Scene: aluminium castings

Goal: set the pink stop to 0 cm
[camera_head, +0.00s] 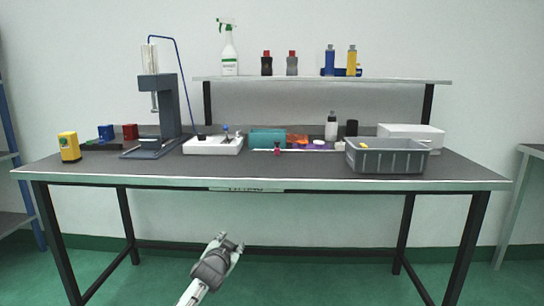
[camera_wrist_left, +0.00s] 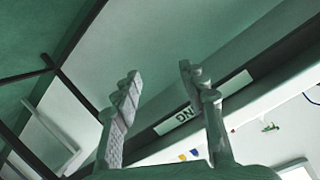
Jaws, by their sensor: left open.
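A small pink stop (camera_head: 277,150) with a dark lower part sits near the left end of a thin white rail (camera_head: 312,151) on the table. Any scale marks on the rail are too small to read. My left gripper (camera_head: 231,241) is below the table's front edge, well apart from the stop. Its two fingers also show spread and empty in the left wrist view (camera_wrist_left: 158,75). My right gripper is in neither view.
The table edge (camera_head: 270,185) lies above my left gripper. A grey bin (camera_head: 388,168) stands right of the rail, a white tray (camera_head: 212,150) left, a teal box (camera_head: 267,139) behind. A grey press (camera_head: 170,105) stands further left.

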